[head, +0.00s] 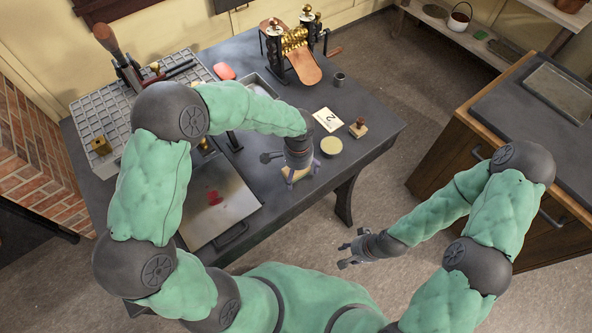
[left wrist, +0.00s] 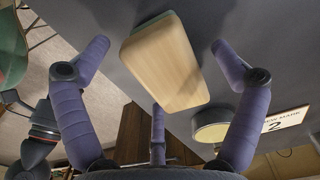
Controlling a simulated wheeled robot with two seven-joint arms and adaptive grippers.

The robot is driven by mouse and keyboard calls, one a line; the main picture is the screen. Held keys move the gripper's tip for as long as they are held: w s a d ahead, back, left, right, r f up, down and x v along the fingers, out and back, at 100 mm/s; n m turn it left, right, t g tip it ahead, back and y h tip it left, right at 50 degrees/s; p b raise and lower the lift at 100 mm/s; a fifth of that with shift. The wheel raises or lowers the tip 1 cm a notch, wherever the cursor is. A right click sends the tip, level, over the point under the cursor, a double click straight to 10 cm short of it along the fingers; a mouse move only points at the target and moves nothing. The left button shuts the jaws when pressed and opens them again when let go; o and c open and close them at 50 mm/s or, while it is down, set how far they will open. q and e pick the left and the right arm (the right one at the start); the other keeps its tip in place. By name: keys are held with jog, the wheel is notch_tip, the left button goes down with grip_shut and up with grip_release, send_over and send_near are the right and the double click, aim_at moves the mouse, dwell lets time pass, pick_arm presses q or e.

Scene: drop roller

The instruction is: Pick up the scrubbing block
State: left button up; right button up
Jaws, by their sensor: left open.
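The scrubbing block (left wrist: 165,62), a pale wooden block with a grey-green layer along its edge, fills the upper middle of the left wrist view. In the head view only part of the block (head: 298,175) shows under my left gripper, by the table's front edge. My left gripper (head: 289,167) is open above the block. In the left wrist view the left gripper's fingers (left wrist: 158,48) are spread on either side of the block, with gaps and no visible contact. My right gripper (head: 343,256) is open and empty, away from the table over the floor.
A round tin (head: 331,146), a card marked 2 (head: 330,119) and a wooden-handled stamp (head: 358,128) stand right of the block. A flat plate with a red smear (head: 232,208) lies to the left. A small press (head: 293,50) stands at the back.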

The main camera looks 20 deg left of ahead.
pick_arm(q)
jog(key=shift+f, duration=0.1)
jog(key=c, duration=1.3)
notch_tip(320, 180, up, 4)
jog(key=shift+r+p, duration=0.1)
jog(key=shift+p, duration=0.6)
jog(key=s+r, duration=0.1)
jog(key=s+a+r+p, duration=0.1)
jog(key=r, duration=0.1)
jog(key=s+r, duration=0.2)
jog(key=shift+a+p, duration=0.3)
jog(key=shift+p, duration=0.1)
jog(key=s+a+r+p, duration=0.2)
jog(key=s+a+r, duration=0.1)
jog(key=s, duration=0.6)
jog(key=shift+a+r, duration=0.25)
jog(key=shift+r, duration=0.45)
